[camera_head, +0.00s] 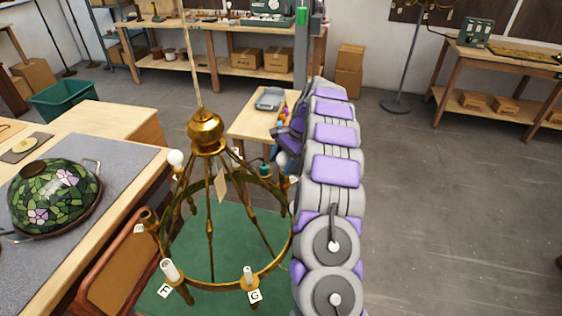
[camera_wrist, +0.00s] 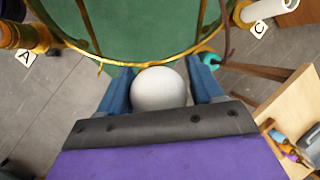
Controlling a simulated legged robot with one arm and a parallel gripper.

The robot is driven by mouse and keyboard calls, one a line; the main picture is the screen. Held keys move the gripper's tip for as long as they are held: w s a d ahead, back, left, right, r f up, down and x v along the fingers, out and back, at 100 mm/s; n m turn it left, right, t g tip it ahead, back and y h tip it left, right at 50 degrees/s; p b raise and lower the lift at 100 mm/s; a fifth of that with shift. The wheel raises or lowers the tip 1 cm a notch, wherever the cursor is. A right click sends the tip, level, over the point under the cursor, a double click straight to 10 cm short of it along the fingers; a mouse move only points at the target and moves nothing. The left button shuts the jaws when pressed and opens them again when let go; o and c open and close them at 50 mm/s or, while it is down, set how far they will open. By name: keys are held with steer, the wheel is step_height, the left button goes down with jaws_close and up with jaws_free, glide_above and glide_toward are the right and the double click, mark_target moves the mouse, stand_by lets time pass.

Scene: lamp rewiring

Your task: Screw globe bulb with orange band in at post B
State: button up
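A white globe bulb (camera_wrist: 160,90) sits between the blue fingers of my gripper (camera_wrist: 160,82) in the wrist view, with both fingers against its sides. No orange band shows on the side I see. The brass chandelier ring (camera_head: 216,283) hangs by its rod in the head view. In the wrist view the ring curve (camera_wrist: 105,62) passes just beyond the bulb, between tag A (camera_wrist: 25,58) and tag C (camera_wrist: 259,29). I see no tag B; the socket beyond the bulb is hidden. In the head view my arm mostly hides my gripper at the ring's far right.
Another white globe bulb (camera_head: 175,158) stands on the ring's left side. Posts with white sleeves stand by tag F (camera_head: 164,291) and tag G (camera_head: 255,296). A stained-glass shade (camera_head: 50,196) lies on the left bench. A small table (camera_head: 246,125) is behind the ring. Open floor lies right.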

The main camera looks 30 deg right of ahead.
steer(key=shift+w+r, duration=0.1)
steer(key=shift+r, duration=0.15)
steer(key=c, duration=1)
steer(key=shift+a+r+m+t+p, duration=0.1)
steer(key=shift+r+m+t+p, duration=0.4)
steer(key=shift+p, duration=0.7)
steer(key=shift+f+m+p, duration=0.15)
steer(key=shift+m+p, duration=0.45)
steer(key=shift+p, duration=0.1)
steer(key=m+h+p, duration=0.1)
steer(key=m+p, duration=0.1)
steer(key=p, duration=0.1)
steer(key=m+t+p, duration=0.1)
steer(key=m+p, duration=0.1)
steer(key=p, duration=0.2)
steer(key=shift+w+m+t+h, duration=0.2)
steer(key=shift+m+t+h, duration=0.1)
steer(key=shift+h, duration=0.1)
steer(key=shift+w+d+f+m+p, duration=0.1)
steer(key=shift+d+f+m+p, duration=0.1)
steer(key=shift+m+p, duration=0.55)
steer(key=shift+f, duration=0.1)
steer(key=shift+p, duration=0.3)
